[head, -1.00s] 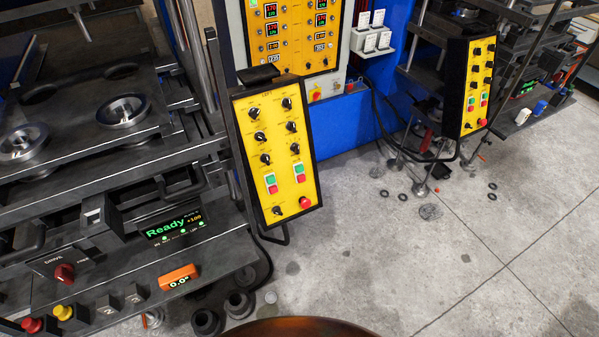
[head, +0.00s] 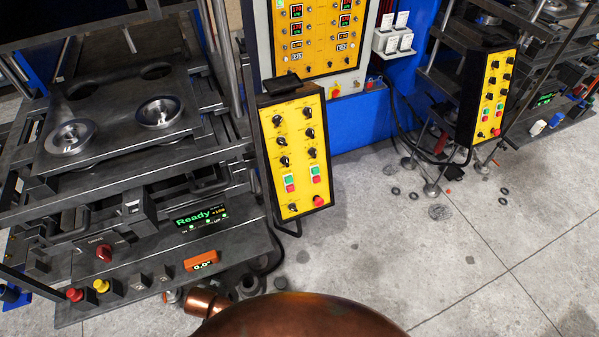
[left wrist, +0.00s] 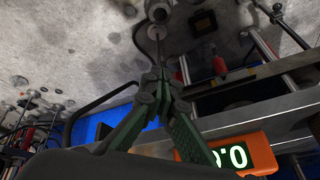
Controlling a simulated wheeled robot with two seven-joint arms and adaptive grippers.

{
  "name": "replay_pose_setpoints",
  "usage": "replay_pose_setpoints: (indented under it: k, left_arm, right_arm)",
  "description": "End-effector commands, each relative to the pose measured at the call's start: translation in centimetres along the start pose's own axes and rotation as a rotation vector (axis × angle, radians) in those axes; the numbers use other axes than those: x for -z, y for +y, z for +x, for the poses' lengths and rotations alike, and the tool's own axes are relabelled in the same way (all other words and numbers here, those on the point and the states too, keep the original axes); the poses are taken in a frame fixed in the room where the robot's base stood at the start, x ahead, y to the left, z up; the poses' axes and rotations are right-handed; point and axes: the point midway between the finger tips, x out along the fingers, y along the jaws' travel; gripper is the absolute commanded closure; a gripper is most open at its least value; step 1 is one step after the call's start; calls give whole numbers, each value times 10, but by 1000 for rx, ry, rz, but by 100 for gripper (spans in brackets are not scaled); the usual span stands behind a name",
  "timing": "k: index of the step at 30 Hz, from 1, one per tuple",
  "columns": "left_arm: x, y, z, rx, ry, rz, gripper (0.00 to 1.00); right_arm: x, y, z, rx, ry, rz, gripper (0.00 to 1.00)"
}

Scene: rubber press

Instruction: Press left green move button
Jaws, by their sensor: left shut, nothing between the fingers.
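The left yellow control panel (head: 297,150) stands upright in a black frame at the middle of the head view. Low on it are two green buttons, a left one (head: 290,179) and a right one (head: 315,170), each above a red button. My left gripper (left wrist: 160,75) shows in the left wrist view with its green fingers shut and empty. It is near the orange 0.0 display (left wrist: 232,158), with no panel button visible there. In the head view I cannot make out its fingers; only copper-coloured parts of my arm show at the bottom. My right gripper is out of view.
The press (head: 110,130) with two metal rings fills the left, with a Ready screen (head: 203,218) and an orange display (head: 202,260) on its front. A second yellow panel (head: 493,95) stands at the right. Grey floor (head: 400,255) lies open in front, with loose black rings.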

Motion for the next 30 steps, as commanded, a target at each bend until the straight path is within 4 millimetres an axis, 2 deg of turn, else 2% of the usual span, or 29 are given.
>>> replay_pose_setpoints:
  k: [1, 7, 10, 14, 17, 18, 20, 21, 24, 27, 30]
  left_arm:
    - [9, -4, -19, 4, 12, 1, 100]
    - [40, -10, -72, 21, 60, 27, 100]
    - [83, 4, -66, 40, 144, 148, 100]
    - [142, 24, -74, 77, 265, 310, 100]
    - [197, 48, -89, 123, 383, 469, 100]
    - [222, 60, -98, 147, 439, 543, 100]
    - [258, 82, -114, 188, 527, 661, 100]
    - [282, 97, -127, 220, 587, 740, 100]
    - [328, 134, -158, 300, 718, 914, 100]
    - [356, 165, -184, 366, 817, 1044, 100]
    - [373, 186, -203, 414, 882, 1127, 100]
  right_arm:
    - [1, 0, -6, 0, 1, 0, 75]
    - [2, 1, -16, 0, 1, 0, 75]
    - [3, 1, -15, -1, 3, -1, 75]
    - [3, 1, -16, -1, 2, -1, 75]
    - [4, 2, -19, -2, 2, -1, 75]
    - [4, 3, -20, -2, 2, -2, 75]
    - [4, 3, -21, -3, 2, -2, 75]
    - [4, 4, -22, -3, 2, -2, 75]
    - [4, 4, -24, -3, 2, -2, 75]
    - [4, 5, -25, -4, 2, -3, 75]
    - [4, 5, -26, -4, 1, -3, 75]
